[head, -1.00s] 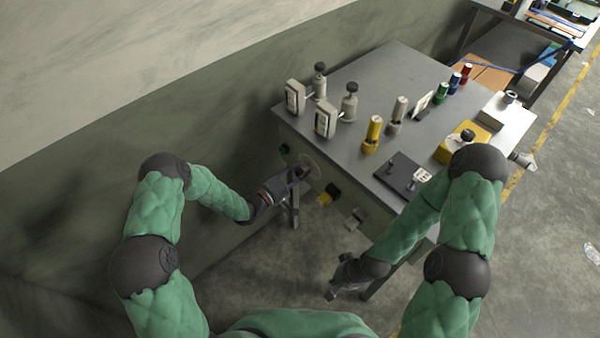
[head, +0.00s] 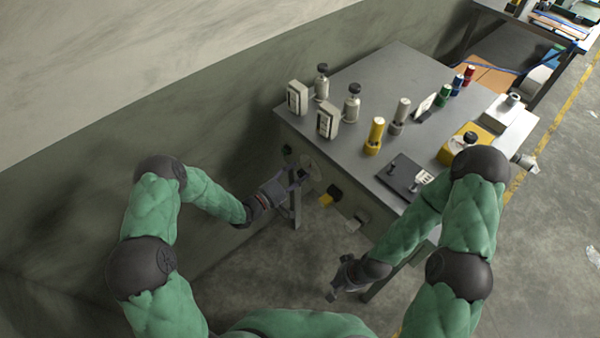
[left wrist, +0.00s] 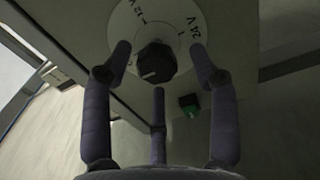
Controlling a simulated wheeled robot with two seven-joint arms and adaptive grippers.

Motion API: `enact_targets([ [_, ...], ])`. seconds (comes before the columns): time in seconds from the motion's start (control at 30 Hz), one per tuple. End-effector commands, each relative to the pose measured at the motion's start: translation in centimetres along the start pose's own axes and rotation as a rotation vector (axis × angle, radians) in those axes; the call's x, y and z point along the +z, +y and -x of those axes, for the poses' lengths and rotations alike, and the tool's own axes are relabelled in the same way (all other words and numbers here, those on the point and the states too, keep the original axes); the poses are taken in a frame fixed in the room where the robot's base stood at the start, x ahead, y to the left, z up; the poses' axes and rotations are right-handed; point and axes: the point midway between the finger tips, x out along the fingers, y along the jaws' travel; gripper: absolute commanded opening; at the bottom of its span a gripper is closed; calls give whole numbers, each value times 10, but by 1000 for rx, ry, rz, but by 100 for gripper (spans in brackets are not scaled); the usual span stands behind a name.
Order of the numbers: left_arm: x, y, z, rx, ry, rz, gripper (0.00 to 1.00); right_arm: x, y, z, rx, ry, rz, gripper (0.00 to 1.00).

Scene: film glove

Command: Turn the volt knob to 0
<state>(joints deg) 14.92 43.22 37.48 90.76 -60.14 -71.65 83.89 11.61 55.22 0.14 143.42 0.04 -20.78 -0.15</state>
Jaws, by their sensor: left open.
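The volt knob (left wrist: 156,62) is a dark round knob on a white round dial (left wrist: 128,22) in the left wrist view. The dial shows "12 V" at upper left and "24 V" at upper right. A small pale mark shows on the knob's lower left edge. My left gripper (left wrist: 160,58) is open, its fingers spread around the knob with visible gaps at the sides. In the head view the dial (head: 313,164) is on the bench's front panel, with my left gripper (head: 296,178) in front of it. My right gripper (head: 338,284) hangs lower, away from the panel; its fingers are unclear.
The grey bench (head: 350,85) carries meters, weights, a yellow post (head: 375,136) and a dark plate (head: 403,174). A green part (left wrist: 189,104) sits on the panel near the dial. A black-and-yellow part (head: 331,194) protrudes right of it. A wall stands at left.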

Motion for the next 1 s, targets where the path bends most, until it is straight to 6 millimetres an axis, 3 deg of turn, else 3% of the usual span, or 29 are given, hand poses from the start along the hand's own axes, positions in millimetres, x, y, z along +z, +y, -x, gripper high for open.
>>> enact_targets([
  [0.3, -3, 1, 64, 0, 7, 0, 60, 0, 0, 0, 0, 0, 0, 0],
  [0.5, -3, 1, 92, 1, 7, -1, 60, 0, 0, 0, 0, 0, 0, 0],
  [0.7, -2, 1, 103, 2, 5, -2, 60, 0, 0, 0, 0, 0, 0, 0],
  [1.0, -2, 1, 103, 2, 4, -2, 60, 0, 0, 0, 0, 0, 0, 0],
])
